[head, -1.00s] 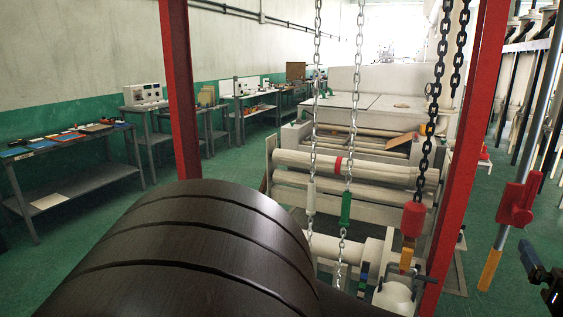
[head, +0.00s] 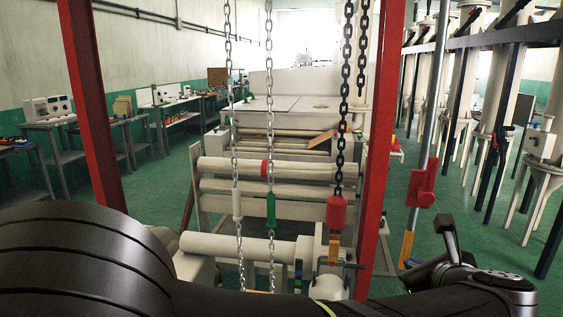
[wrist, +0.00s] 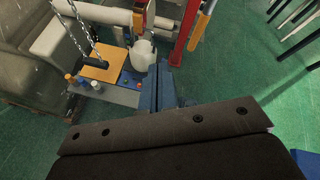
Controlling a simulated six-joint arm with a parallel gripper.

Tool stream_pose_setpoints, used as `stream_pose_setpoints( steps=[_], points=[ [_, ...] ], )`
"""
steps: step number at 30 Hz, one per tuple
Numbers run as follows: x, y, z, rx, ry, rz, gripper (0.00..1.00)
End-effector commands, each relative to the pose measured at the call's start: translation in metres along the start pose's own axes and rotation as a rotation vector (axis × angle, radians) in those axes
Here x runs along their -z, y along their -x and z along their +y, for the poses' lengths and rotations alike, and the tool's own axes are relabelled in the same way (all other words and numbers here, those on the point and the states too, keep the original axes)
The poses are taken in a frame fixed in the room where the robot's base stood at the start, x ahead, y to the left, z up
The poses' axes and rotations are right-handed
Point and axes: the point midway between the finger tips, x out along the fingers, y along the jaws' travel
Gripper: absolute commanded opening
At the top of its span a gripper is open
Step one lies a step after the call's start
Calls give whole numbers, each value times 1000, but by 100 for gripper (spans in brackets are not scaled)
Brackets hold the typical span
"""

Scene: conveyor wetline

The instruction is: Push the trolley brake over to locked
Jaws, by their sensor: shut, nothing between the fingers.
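My gripper (wrist: 168,84) shows in the wrist view as blue fingers, closed together with nothing between them, above the green floor. In the head view my dark arm crosses the bottom, and I cannot make out the fingertips there. I cannot pick out the trolley or its brake with certainty in either view. A red fitting (head: 422,186) sits on a grey pole with a yellow lower end at the right of the head view. A white pot-like part (wrist: 143,54) is beyond and left of the fingers in the wrist view.
Red posts (head: 382,150) and hanging chains (head: 270,120) stand before a white roller machine (head: 280,165). In the wrist view, a plate with coloured knobs (wrist: 100,68) lies left of the fingers. Benches (head: 50,140) line the left wall.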

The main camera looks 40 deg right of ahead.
Motion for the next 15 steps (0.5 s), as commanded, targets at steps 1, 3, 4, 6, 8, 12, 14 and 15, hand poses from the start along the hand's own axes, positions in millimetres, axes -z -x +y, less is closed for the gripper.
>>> stream_pose_setpoints(
  steps=[1,3,4,6,8,12,14,15],
  points=[
    [6,-7,12,-45,75,60,0],
    [17,-14,26,-108,190,151,0],
    [22,-16,32,-134,241,189,0],
    [34,-19,43,-195,361,275,0],
    [43,-20,50,-248,468,346,0],
    [62,-18,60,-366,729,503,0],
    [68,-16,60,-415,844,566,0],
    [71,-14,60,-448,922,607,0]
  ],
)
